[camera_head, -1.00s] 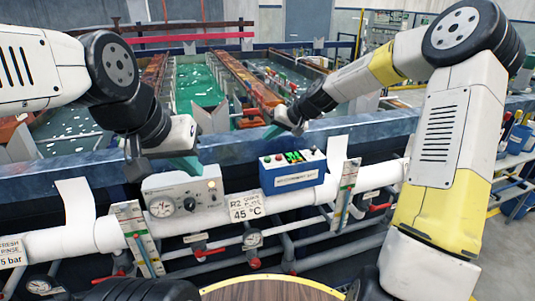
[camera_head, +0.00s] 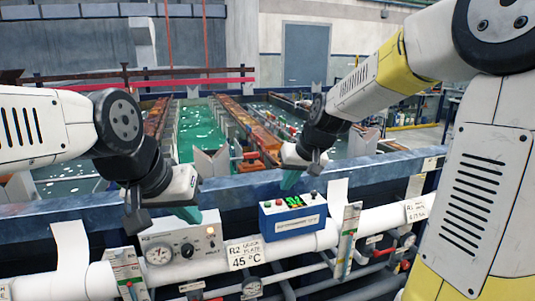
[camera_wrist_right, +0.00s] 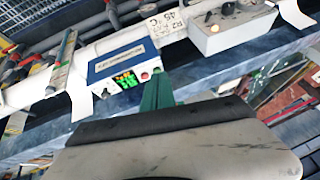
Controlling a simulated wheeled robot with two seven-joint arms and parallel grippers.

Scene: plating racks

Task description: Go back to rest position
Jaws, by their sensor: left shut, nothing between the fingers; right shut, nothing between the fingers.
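My left gripper (camera_head: 186,213) is shut and empty, with green fingertips, just above the grey gauge box in the head view. My right gripper (camera_head: 290,180) is shut and empty, above and behind the blue control box in the head view. Its green fingers (camera_wrist_right: 158,92) show closed together in the right wrist view, beside the blue box with the green display. Both arms are held out over the front edge of the tanks.
A blue control box (camera_head: 292,220) and a grey gauge box (camera_head: 180,245) stand on the white pipe (camera_head: 330,235). Paper tags and thermometers hang along it. Behind the blue-grey tank wall (camera_head: 370,170) lie tanks of green liquid (camera_head: 199,130). A grey door (camera_head: 306,54) is at the back.

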